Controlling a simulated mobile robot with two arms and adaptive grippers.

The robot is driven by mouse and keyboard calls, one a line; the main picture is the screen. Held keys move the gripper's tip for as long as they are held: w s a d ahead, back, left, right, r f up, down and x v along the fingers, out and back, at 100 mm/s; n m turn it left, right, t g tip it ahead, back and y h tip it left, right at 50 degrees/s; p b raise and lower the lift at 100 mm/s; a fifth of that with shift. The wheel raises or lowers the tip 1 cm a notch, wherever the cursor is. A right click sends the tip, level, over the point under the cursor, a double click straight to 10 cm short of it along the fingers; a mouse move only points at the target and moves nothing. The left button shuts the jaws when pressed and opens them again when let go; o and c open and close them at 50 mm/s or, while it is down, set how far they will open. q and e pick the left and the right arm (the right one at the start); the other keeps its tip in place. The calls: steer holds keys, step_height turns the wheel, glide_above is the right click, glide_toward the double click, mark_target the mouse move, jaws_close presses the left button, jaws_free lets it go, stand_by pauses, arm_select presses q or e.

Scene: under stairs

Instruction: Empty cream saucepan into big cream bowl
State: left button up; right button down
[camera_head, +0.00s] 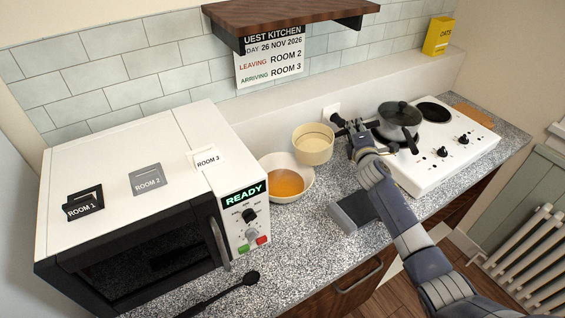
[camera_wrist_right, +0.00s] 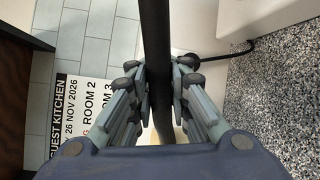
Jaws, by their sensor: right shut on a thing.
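The cream saucepan (camera_head: 313,157) is behind and to the right of the big cream bowl (camera_head: 304,190) in the head view. Its pale inside shows, with no orange food visible. The bowl stands on the counter and holds orange food (camera_head: 286,183). My right gripper (camera_head: 355,138) is shut on the saucepan's black handle, right of the pan. In the right wrist view, the dark handle (camera_wrist_right: 156,60) runs between the fingers of this gripper (camera_wrist_right: 163,95). I cannot tell whether the pan touches the counter. My left gripper is not in view.
A white microwave (camera_head: 130,125) stands left of the bowl. A lidded grey pot (camera_head: 388,127) sits on the white hob (camera_head: 455,150), close to my right gripper. A grey block (camera_head: 353,211) and a black utensil (camera_head: 225,292) lie on the counter. A wooden shelf (camera_head: 290,12) hangs above.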

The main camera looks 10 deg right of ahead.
steer(key=d+r+p, duration=0.1)
steer(key=w+d+r+m+p, duration=0.1)
steer(key=shift+r+g+p, duration=0.25)
steer(key=shift+g+p, duration=0.1)
steer(key=shift+g, duration=0.05)
stand_by(0.4)
stand_by(0.3)
